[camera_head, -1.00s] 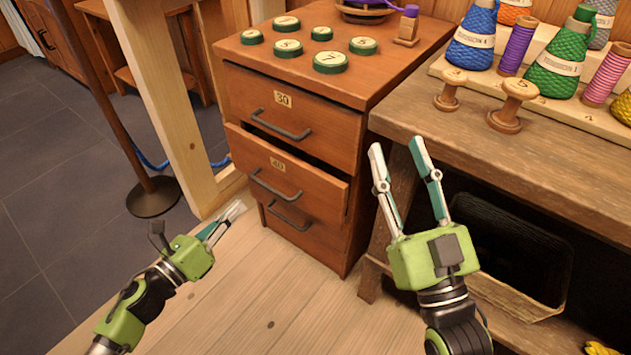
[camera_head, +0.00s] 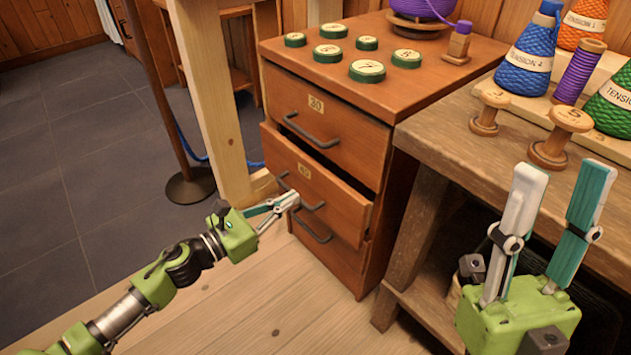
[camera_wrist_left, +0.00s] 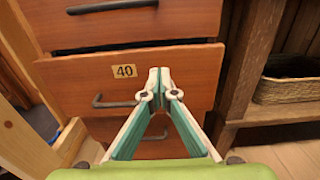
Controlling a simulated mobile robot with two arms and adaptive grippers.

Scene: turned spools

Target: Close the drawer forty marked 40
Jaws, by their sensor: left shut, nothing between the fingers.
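Drawer forty (camera_head: 333,202) is the middle drawer of the wooden cabinet and stands out a little from its front. Its "40" label and front (camera_wrist_left: 195,75) show in the left wrist view, with a dark gap above the front. Its dark handle (camera_wrist_left: 115,103) is to the left of the fingers there. My left gripper (camera_head: 296,198) is shut and empty, its tips at the drawer front, close to or touching it. In the left wrist view the closed fingertips (camera_wrist_left: 159,74) lie just right of the label. My right gripper (camera_head: 562,195) is open and empty in front of the workbench.
Drawer thirty (camera_head: 335,122) above is closed. Green-rimmed round weights (camera_head: 367,70) stand on the cabinet top. The workbench (camera_head: 450,135) on the right holds wooden spools (camera_head: 560,138) and thread cones. A post with a round base (camera_head: 190,187) stands at left.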

